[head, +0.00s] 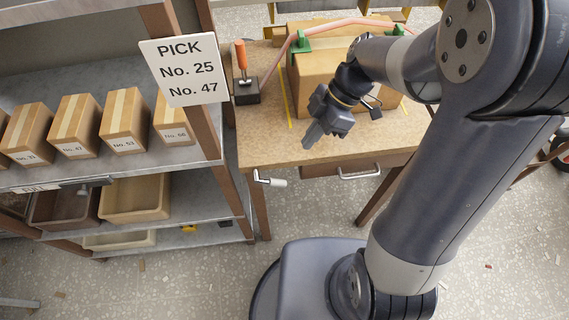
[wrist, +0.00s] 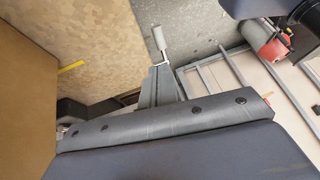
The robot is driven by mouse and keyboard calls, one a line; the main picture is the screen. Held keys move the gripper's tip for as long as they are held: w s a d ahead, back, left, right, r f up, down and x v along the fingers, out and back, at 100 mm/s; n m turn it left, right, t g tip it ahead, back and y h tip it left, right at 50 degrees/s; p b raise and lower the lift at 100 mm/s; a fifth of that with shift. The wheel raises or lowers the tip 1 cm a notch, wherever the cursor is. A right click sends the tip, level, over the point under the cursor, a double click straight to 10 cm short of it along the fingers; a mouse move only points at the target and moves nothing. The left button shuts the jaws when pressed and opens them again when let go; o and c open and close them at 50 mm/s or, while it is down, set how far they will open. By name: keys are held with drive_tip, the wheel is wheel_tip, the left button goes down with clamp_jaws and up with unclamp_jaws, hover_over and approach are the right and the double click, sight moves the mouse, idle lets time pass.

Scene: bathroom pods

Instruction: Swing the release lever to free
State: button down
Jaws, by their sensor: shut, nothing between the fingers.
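A lever with a pale grip (head: 272,181) sticks out from the front left corner of the table, its grip pointing right. It also shows in the wrist view as a pale handle (wrist: 159,38) on a bent metal arm. Another upright lever with an orange grip (head: 241,55) stands on a dark block at the table's left edge. I cannot tell for certain which is the release lever. My gripper (head: 311,136) is shut and empty, above the table in front of the carton, apart from both levers. Its fingers (wrist: 160,84) show in the wrist view.
A large carton (head: 310,75) with green clamps and a pink hose stands on the table (head: 265,145). A drawer handle (head: 360,174) juts from the table front. A shelf with small boxes (head: 75,125) and a sign (head: 183,70) flank the left side. Floor in front is open.

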sight(280, 181)
drive_tip(key=x, duration=1.2)
drive_tip(key=shift+s+a+f, duration=0.1)
drive_tip(key=shift+f, duration=0.15)
drive_tip(key=f+b, duration=0.1)
drive_tip(key=b, duration=0.2)
drive_tip(key=shift+s+a+f, duration=0.15)
drive_tip(key=shift+f, duration=0.1)
drive_tip(key=shift+r, duration=0.15)
